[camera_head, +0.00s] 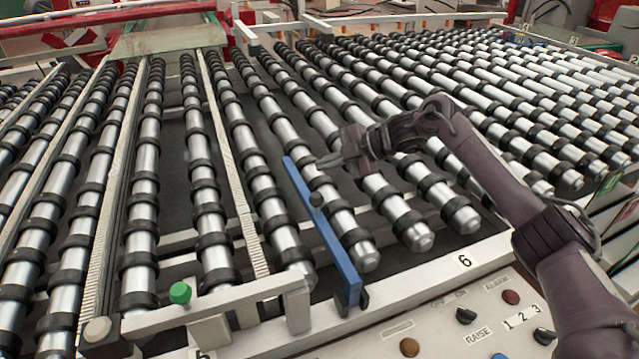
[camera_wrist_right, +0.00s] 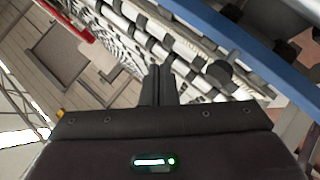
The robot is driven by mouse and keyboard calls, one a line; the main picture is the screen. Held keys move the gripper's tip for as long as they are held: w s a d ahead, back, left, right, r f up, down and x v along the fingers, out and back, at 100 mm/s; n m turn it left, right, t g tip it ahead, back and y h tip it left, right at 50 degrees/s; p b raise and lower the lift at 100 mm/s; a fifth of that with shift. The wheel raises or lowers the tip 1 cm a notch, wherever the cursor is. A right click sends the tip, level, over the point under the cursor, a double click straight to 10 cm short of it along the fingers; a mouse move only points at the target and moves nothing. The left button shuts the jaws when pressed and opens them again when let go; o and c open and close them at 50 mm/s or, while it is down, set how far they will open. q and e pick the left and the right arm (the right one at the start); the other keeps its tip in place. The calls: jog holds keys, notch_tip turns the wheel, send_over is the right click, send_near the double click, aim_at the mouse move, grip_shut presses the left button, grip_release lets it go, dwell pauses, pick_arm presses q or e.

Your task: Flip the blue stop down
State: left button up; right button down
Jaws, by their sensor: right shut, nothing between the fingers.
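The blue stop (camera_head: 325,235) is a long flat bar in the head view. Its near end sits in a dark bracket (camera_head: 350,300) at the conveyor's front rail, and its far end reaches back above the rollers. I cannot tell its exact tilt. It also crosses the upper right of the right wrist view (camera_wrist_right: 250,48). My right gripper (camera_head: 324,163) is shut and empty, just right of the bar's far end, with a visible gap. Its closed fingers show in the wrist view (camera_wrist_right: 158,72). My left gripper is not in view.
Black-ringed metal rollers (camera_head: 262,185) fill the conveyor around the stop. A front panel (camera_head: 470,320) carries buttons and knobs.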

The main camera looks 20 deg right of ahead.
jog(key=d+r, duration=0.1)
jog(key=r, duration=0.1)
jog(key=d+r+b, duration=0.1)
jog(key=d, duration=0.1)
jog(key=shift+w+d+r, duration=0.2)
jog(key=shift+d+r, duration=0.1)
jog(key=shift+r, duration=0.05)
jog(key=shift+f, duration=0.1)
